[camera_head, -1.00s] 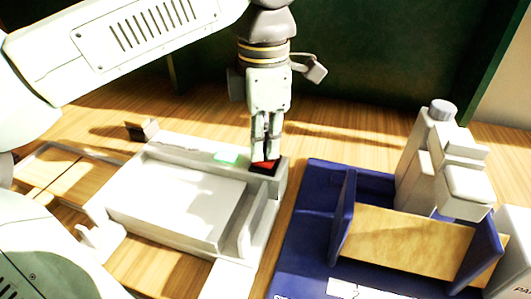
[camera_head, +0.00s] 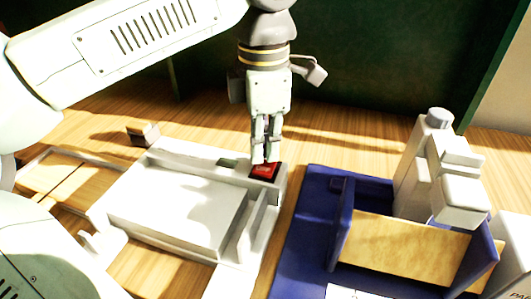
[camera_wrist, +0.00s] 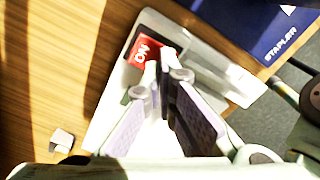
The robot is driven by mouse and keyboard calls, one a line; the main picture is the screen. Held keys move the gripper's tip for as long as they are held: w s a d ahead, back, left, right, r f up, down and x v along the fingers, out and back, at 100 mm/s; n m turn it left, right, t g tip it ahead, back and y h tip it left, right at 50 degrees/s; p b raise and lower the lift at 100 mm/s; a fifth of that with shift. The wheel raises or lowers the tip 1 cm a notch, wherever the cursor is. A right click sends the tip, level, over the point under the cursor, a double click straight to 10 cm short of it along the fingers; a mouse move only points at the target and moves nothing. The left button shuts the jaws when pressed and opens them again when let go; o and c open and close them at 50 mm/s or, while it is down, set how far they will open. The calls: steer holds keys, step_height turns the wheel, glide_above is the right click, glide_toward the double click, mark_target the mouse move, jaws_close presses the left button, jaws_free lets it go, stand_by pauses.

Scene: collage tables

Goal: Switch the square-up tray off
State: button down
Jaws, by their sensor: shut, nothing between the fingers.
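The square-up tray (camera_head: 140,268) is a pale grey open tray with a white stack of sheets (camera_head: 180,208) in it. On its back wall sits a red switch (camera_head: 264,170) in a dark frame. In the wrist view the red switch (camera_wrist: 143,52) shows white letters that look like "ON". A small indicator (camera_head: 228,162) left of the switch is dark green. My gripper (camera_head: 265,160) points down with its fingers together and empty, right at the switch. In the wrist view my gripper (camera_wrist: 166,72) covers one edge of the switch. I cannot tell whether it touches.
A blue stapler base (camera_head: 300,240) with a wooden-looking board (camera_head: 400,243) and a grey stapler head (camera_head: 430,175) stands to the right. A wooden tray (camera_head: 60,180) and a small block (camera_head: 143,134) lie to the left. A dark green panel rises behind.

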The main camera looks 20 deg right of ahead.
mark_target(264, 167)
steer(key=shift+r+p, duration=1.95)
steer(key=shift+r, duration=0.7)
steer(key=shift+f, duration=0.1)
